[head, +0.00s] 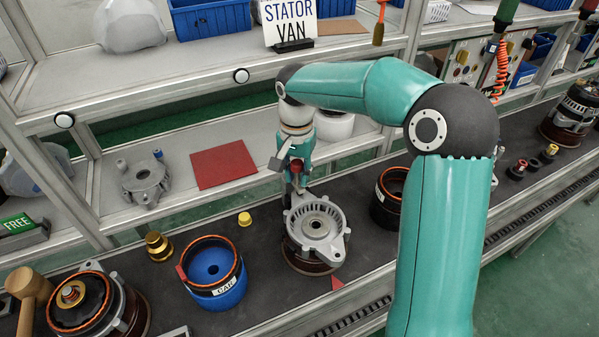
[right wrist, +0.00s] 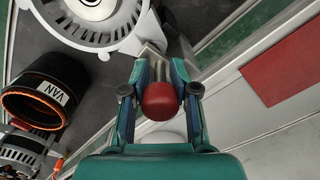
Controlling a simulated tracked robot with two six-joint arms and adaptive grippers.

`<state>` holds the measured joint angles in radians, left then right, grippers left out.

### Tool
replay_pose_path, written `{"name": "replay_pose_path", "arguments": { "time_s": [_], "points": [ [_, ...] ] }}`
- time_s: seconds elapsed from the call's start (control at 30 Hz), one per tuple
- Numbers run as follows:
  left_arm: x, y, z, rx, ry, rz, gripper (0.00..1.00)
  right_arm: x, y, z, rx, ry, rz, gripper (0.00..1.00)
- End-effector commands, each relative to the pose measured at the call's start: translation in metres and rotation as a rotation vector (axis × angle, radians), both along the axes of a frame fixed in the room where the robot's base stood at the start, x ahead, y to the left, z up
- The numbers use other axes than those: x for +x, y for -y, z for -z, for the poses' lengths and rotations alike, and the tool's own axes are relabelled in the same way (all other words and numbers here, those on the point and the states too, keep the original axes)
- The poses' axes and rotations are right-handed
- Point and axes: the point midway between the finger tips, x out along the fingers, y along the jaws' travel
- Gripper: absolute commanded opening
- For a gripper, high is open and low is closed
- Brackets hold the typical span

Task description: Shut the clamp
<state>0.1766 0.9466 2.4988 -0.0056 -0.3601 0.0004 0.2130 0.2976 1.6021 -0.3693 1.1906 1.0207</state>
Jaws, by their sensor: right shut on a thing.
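The clamp shows as a metal lever with a red knob (right wrist: 160,101) between the fingers in the right wrist view. The red knob also shows in the head view (head: 296,166), just behind the housing. My right gripper (right wrist: 158,85) is shut on this handle, one finger on each side; in the head view it (head: 297,175) points down at the housing's far edge. The grey alternator housing (head: 316,224) sits on a dark round base. Most of the clamp is hidden by my gripper, so its angle is hard to tell. My left gripper is not in view.
A blue ring part labelled CAR (head: 222,291) stands left of the housing, and a black ring part labelled VAN (head: 389,205) right of it. A yellow cap (head: 245,219), a brass part (head: 158,246) and a wooden mallet (head: 32,290) are further left. A shelf edge runs behind.

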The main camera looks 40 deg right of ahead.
Motion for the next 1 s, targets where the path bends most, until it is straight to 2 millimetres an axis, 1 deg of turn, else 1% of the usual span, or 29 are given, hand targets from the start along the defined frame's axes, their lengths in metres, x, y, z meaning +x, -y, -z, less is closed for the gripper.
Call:
{"name": "replay_pose_path", "arguments": {
  "time_s": [0.03,0.43,0.67,0.87,0.9,0.97,1.0],
  "points": [
    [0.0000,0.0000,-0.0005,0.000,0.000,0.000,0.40,0.0029,-0.0005,-0.0037,0.000,0.013,0.003,0.00],
    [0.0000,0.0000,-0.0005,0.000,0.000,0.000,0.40,0.0032,-0.0005,-0.0038,-0.001,0.014,0.004,0.00],
    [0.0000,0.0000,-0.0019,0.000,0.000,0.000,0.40,0.0026,0.0025,-0.0038,-0.002,0.014,-0.073,0.00],
    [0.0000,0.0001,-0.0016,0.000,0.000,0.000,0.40,0.0027,0.0026,-0.0036,-0.003,0.014,-0.076,0.00],
    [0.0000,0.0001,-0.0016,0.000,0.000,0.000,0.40,0.0027,0.0026,-0.0036,-0.003,0.014,-0.076,0.31],
    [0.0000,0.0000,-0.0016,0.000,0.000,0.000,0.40,0.0023,0.0025,-0.0033,-0.003,0.013,-0.076,0.41],
    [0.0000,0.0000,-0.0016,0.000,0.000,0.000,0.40,0.0020,0.0025,-0.0030,-0.002,0.011,-0.076,0.43]
  ]
}}
